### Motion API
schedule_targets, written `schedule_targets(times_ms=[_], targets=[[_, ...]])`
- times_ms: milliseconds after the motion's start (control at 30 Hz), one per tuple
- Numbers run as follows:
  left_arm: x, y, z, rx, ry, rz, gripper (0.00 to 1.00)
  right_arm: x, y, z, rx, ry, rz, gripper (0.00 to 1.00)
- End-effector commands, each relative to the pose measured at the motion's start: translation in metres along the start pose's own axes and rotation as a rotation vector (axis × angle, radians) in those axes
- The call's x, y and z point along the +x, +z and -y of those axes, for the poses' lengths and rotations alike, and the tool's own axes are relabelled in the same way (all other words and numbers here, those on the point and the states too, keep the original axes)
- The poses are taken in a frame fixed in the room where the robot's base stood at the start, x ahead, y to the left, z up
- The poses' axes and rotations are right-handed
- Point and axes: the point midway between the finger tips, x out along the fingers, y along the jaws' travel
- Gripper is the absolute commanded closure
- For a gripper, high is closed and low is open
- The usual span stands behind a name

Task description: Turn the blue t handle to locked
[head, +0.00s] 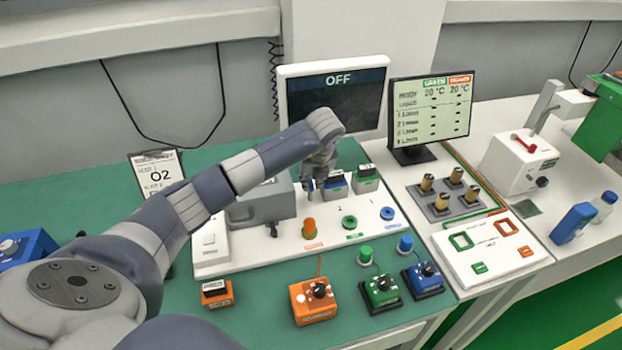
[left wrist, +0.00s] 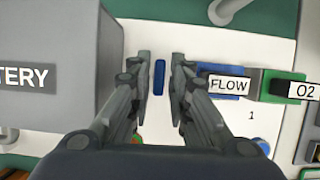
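The blue T handle (left wrist: 159,77) shows in the left wrist view as a narrow upright bar on the white panel (left wrist: 140,22). My left gripper (left wrist: 160,62) is open, with one finger on each side of the bar and visible space to the right finger. Whether the left finger touches the bar is hard to tell. In the head view my left gripper (head: 318,178) points down over the white panel (head: 265,245), and I cannot make out the handle there. No locked mark is readable. My right gripper is not in view.
A grey battery box (left wrist: 45,75) stands close left of the gripper; it also shows in the head view (head: 262,204). A blue block labelled FLOW (left wrist: 222,84) and a green O2 block (left wrist: 282,88) stand close right. A screen reading OFF (head: 336,95) is behind.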

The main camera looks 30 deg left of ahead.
Motion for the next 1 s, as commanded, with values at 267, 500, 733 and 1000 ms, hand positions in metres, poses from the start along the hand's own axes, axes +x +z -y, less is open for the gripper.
schedule_targets(times_ms=[267, 500, 733, 1000], targets=[[0.001, -0.001, 0.000, 0.003, 0.001, -0.001, 0.70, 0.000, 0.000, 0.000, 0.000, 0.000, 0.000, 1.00], [-0.014, 0.000, 0.001, 0.004, -0.001, 0.001, 0.70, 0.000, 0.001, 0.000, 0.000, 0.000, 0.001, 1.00], [-0.062, 0.000, 0.001, 0.003, -0.003, 0.002, 0.70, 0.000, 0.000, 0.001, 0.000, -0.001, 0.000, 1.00], [-0.108, 0.000, 0.001, 0.002, -0.001, 0.001, 0.70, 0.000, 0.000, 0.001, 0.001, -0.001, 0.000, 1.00]])
